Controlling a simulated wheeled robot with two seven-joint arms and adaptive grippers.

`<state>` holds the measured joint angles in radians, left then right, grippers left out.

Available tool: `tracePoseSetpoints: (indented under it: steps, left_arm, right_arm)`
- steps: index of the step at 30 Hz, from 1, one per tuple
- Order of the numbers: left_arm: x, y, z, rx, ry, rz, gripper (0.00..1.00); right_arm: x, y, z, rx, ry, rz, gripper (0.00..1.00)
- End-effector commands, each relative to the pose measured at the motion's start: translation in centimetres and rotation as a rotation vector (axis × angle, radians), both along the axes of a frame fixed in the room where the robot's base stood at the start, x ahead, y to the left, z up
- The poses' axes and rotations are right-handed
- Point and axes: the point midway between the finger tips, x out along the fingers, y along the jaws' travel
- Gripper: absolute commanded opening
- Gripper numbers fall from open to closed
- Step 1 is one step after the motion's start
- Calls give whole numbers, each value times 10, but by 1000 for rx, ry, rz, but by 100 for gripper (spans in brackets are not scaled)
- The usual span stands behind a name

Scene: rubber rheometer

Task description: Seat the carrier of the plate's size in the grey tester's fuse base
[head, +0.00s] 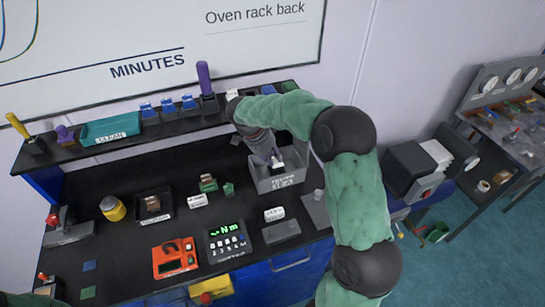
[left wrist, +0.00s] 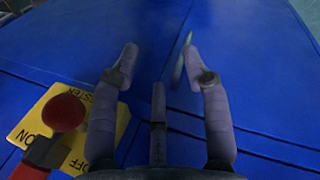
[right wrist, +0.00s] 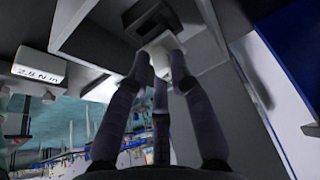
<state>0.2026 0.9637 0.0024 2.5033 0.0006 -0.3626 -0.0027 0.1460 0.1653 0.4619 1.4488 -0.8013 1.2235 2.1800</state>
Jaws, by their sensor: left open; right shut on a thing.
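The grey tester (head: 284,185) is an open-topped grey box with a label on its front, right of centre on the bench. My right gripper (head: 274,157) reaches down into it and is shut on a small pale piece, likely the carrier (right wrist: 163,43). In the right wrist view, the fingertips hold this piece beside a dark block (right wrist: 148,20), likely the fuse base, inside the grey walls. Whether the piece is seated or only touching, I cannot tell. My left gripper (left wrist: 156,60) is open and empty in front of the blue cabinet face.
Several blue pieces (head: 168,104) stand on the back shelf beside a purple-handled tool (head: 205,80). A plate marked in N m (right wrist: 38,66) shows near the tester. An orange device (head: 175,257) and a keypad display (head: 227,240) lie in front. A red knob (left wrist: 63,112) sits near my left gripper.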

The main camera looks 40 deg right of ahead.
Motion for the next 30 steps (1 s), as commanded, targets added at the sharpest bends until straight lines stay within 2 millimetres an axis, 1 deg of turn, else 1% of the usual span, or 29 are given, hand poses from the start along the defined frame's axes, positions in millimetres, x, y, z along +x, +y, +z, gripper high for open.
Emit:
tracePoseSetpoints:
  steps: [30]
  left_arm:
    - [0,0,-23,0,0,0,47]
  right_arm:
    - [0,0,-21,0,0,0,0]
